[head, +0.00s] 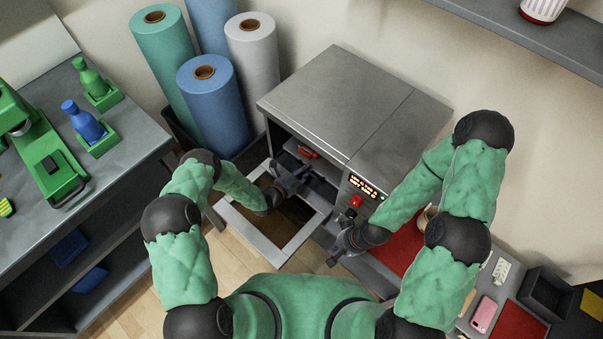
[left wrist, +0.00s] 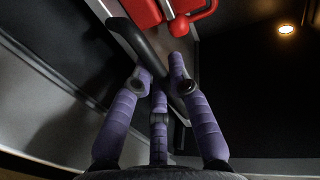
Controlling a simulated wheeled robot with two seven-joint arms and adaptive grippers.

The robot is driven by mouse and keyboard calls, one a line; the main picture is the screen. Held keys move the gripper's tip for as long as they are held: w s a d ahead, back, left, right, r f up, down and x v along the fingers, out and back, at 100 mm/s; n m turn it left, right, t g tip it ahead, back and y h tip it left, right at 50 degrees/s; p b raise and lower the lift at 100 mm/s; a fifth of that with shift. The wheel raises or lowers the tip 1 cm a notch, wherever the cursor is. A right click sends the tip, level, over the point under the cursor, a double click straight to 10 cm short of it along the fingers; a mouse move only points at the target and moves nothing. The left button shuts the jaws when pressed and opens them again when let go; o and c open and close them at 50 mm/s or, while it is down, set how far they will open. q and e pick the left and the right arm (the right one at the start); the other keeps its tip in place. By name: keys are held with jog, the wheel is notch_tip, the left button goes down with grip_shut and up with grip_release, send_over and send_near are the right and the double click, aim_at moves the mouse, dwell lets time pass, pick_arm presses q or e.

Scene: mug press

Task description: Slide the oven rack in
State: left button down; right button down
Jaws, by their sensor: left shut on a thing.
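The oven (head: 340,105) is a grey metal box with its front open and its door (head: 245,229) folded down, a pale frame around a dark window. My left gripper (head: 295,180) reaches over the door into the opening. In the left wrist view my left gripper (left wrist: 165,90) has its purple fingers closed around a dark bar, the oven rack's handle (left wrist: 152,48).
The control panel (head: 363,186) with a red knob is right of the opening. Rolls of material, including a blue roll (head: 215,100), stand left of the oven. A red mat (head: 400,243) lies to the right, partly behind my right arm. An oven lamp (left wrist: 286,29) glows inside.

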pick_arm(q)
jog(key=shift+w+r, duration=0.1)
jog(key=shift+w, duration=0.1)
jog(key=c, duration=1.2)
grip_release()
jog(key=shift+d, duration=0.1)
jog(key=shift+o, duration=0.2)
jog(key=shift+w+d, duration=0.1)
jog(key=v, duration=1.2)
